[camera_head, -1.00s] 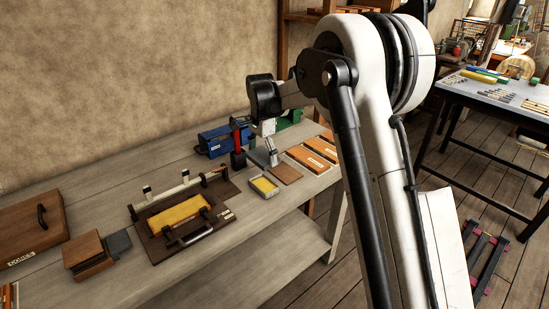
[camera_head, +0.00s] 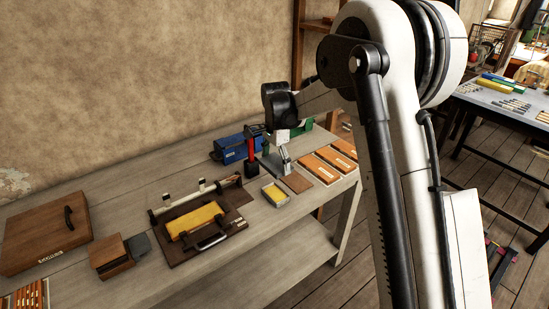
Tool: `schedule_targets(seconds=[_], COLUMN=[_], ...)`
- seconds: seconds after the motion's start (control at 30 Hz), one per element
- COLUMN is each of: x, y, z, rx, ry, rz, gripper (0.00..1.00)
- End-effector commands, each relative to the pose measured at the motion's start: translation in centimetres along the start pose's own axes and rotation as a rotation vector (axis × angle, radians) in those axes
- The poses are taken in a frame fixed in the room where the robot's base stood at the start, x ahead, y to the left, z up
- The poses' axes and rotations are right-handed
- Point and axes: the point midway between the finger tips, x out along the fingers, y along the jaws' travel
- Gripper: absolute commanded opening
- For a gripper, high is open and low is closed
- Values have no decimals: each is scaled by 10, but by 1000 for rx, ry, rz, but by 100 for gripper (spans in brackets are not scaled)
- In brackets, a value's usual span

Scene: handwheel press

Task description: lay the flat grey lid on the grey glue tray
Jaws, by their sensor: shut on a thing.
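The grey glue tray (camera_head: 275,203) stands near the front edge of the bench, with yellow glue showing inside it. My gripper (camera_head: 285,168) is just behind the tray, low over the bench. It is shut on what looks like the flat grey lid (camera_head: 270,163), a pale grey plate beside the fingers. The lid is small here and partly hidden by my gripper. The glue in the tray shows uncovered. I cannot tell whether the lid touches the bench.
A red and black tool (camera_head: 251,158) and a blue box (camera_head: 232,148) stand left of my gripper. A brown plate (camera_head: 297,182) and orange-topped boards (camera_head: 320,168) lie to the right. A wooden fixture with handles (camera_head: 170,243) lies to the left.

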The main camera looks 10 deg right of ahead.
Motion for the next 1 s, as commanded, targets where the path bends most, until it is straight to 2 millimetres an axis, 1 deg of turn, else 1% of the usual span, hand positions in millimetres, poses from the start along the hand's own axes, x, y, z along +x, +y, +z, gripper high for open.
schedule_targets(seconds=[0.2,0.37,0.57,1.0], x=[25,32,48,101], y=[0,0,0,0], z=[0,0,0,0], rx=[0,0,0,0], ry=[0,0,0,0], rz=[0,0,0,0], gripper=[55,55,55,55])
